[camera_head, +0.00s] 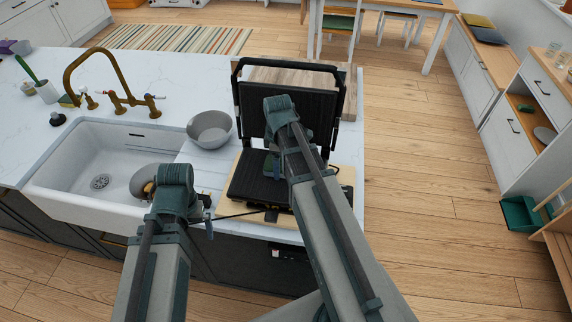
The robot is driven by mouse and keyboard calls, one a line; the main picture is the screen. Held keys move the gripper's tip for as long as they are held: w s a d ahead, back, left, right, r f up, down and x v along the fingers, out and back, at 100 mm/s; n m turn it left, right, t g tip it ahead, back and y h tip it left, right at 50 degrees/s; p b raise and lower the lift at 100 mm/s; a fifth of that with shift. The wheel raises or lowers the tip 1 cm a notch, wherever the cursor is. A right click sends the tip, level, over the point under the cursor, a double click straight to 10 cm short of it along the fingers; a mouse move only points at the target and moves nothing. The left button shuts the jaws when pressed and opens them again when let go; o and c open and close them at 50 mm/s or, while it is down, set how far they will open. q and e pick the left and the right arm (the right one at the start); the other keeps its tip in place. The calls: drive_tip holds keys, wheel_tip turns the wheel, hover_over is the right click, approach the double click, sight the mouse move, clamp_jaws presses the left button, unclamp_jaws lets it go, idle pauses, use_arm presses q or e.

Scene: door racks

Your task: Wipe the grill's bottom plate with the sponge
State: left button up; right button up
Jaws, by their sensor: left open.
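The grill (258,188) stands open on a wooden board on the counter. Its dark lid (320,110) is raised, and the ribbed bottom plate faces up. My right arm reaches over the grill, and its gripper (272,165) points down near the back of the bottom plate. The arm partly hides that gripper, so I cannot tell whether it holds anything or touches the plate. My left gripper (208,226) is open at the counter's front edge, left of the grill. I cannot clearly make out the sponge. A small yellow-green item (68,101) lies by the tap.
A white sink (70,155) is on the left, with a brass tap (120,100) behind it and a round grey dish (140,178) inside. A grey bowl (210,128) stands between sink and grill.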

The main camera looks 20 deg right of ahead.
sight(268, 162)
drive_tip(key=shift+w+a+f, duration=0.1)
drive_tip(key=shift+w+a, duration=0.4)
drive_tip(key=shift+a, duration=0.3)
drive_tip(key=shift+w+a, duration=0.45)
drive_tip(key=shift+a, duration=0.3)
drive_tip(key=shift+w+a, duration=0.6)
drive_tip(key=shift+a, duration=0.25)
drive_tip(key=shift+w+a, duration=0.6)
drive_tip(key=shift+a, duration=0.2)
drive_tip(key=shift+s+d+r+p, duration=0.1)
drive_tip(key=shift+r+p, duration=0.3)
drive_tip(key=shift+r, duration=0.05)
wheel_tip(268, 162, up, 5)
drive_tip(key=p, duration=0.5)
drive_tip(key=shift+r, duration=0.15)
